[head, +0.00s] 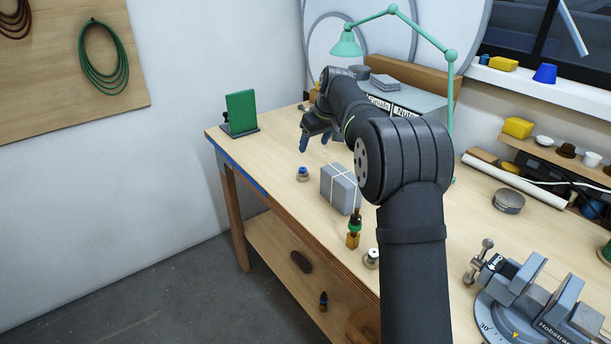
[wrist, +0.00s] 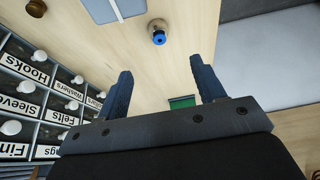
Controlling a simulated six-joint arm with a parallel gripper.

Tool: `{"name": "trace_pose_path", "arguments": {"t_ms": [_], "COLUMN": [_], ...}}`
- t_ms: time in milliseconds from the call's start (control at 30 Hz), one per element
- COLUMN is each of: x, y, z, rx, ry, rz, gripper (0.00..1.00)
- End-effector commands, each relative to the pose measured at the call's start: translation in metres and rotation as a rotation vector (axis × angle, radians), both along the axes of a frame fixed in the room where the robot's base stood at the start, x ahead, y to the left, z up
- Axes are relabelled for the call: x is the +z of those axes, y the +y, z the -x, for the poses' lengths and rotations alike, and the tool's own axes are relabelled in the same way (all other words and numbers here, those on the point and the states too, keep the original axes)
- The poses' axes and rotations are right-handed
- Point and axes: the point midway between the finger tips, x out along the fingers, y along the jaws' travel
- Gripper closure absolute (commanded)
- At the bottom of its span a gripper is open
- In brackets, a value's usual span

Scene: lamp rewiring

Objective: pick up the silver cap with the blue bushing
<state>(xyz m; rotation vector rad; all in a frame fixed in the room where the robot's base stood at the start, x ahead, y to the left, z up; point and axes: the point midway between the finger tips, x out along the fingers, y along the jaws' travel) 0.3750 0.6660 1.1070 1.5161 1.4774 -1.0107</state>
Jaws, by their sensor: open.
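The silver cap with the blue bushing (head: 303,175) sits on the wooden bench near its front-left edge. It also shows in the wrist view (wrist: 158,32), blue part towards me, beyond the fingertips and roughly between their lines. My gripper (head: 315,142) is open and empty, above the bench and behind the cap in the head view. In the wrist view my gripper (wrist: 160,68) has its two blue fingers spread well apart, with nothing between them. Neither finger touches the cap.
A grey box tied with string (head: 338,190) stands just right of the cap. A green panel (head: 241,112) stands at the far left corner. Labelled drawers (wrist: 40,100) line the wrist view's left.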

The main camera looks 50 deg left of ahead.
Motion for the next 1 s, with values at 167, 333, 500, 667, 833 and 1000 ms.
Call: {"name": "trace_pose_path", "arguments": {"t_ms": [167,333,500,667,833,1000], "x": [-0.039,-0.072,-0.091,-0.097,-0.114,-0.138], "y": [0.015,0.029,0.037,0.04,0.046,0.055], "z": [0.0,0.0,-0.001,-0.001,-0.003,-0.005], "rx": [0.001,0.002,0.001,0.0,0.001,0.002], "ry": [0.003,0.002,0.001,0.001,0.002,0.002], "rz": [0.005,0.003,0.002,0.001,0.003,0.002], "gripper": [0.37,0.37,0.37,0.37,0.37,0.37]}}
